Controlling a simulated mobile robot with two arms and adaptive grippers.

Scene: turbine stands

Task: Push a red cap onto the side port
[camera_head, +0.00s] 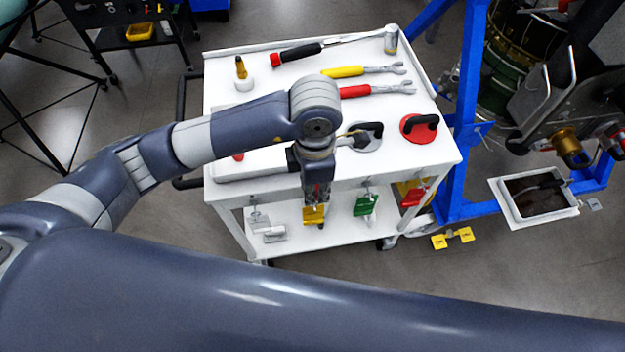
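A red disc with a black handle (409,136) lies on the right of the white cart's top (445,150). A small red piece (238,157) shows below my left forearm at the cart's front left, mostly hidden; I cannot tell which is the red cap. My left gripper (316,195) points down at the cart's front edge, by a hanging yellow tag (314,214); its finger opening is unclear, as is any contact with the tag. A brass fitting (567,142) and a red part (612,140) show on the equipment at right; I cannot tell which is the side port. My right gripper is out of view.
A grey disc with a black handle (366,143), red and yellow wrenches (365,91) and a screwdriver (300,52) lie on the cart. Green (366,205) and red tags hang in front. A blue frame (462,170) and white tray (505,210) stand right.

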